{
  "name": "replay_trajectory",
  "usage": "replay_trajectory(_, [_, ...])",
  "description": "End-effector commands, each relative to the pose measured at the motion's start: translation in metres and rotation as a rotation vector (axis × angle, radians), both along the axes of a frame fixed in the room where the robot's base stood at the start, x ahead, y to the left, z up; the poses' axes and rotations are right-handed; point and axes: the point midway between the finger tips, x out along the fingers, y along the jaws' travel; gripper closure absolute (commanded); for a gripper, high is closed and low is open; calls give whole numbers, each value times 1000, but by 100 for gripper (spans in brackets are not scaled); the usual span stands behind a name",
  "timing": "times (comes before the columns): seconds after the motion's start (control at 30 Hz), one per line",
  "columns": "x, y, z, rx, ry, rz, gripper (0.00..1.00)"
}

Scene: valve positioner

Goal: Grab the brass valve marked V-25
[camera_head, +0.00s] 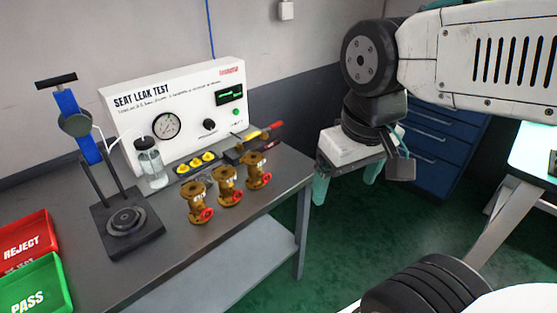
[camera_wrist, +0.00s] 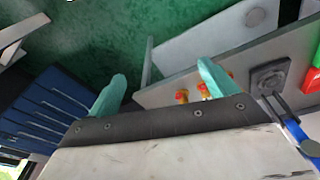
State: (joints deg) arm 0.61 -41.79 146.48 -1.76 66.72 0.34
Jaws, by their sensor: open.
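Three brass valves with red handwheels stand upright in a row on the grey bench: the left valve (camera_head: 197,204), the middle valve (camera_head: 227,186) and the right valve (camera_head: 256,171). Each has dark marking on its body, too small to read, so I cannot tell which is V-25. My gripper (camera_head: 346,184) is open and empty, off the bench's right end and to the right of the valves. In the wrist view its teal fingers (camera_wrist: 162,74) are spread apart. Parts of the valves (camera_wrist: 182,96) show beside the right finger there, partly hidden by it.
A seat leak test panel (camera_head: 190,90) stands behind the valves, with a bottle (camera_head: 150,163) and yellow parts in a dark tray (camera_head: 196,165). A clamp stand (camera_head: 125,222), a red reject bin (camera_head: 28,240) and a green pass bin (camera_head: 38,287) are left. Blue drawers (camera_head: 432,150) stand behind my gripper.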

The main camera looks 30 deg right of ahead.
Motion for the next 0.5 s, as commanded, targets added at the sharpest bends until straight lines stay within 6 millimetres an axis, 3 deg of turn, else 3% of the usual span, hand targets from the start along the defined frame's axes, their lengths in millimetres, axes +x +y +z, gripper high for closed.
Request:
replay_trajectory(0.17, [75, -30, -18, -110, -140, -2, 14])
replay_trajectory(0.3, [154, -56, -39, -196, -313, 58, 14])
replay_trajectory(0.5, [249, -64, -79, -201, -555, 224, 14])
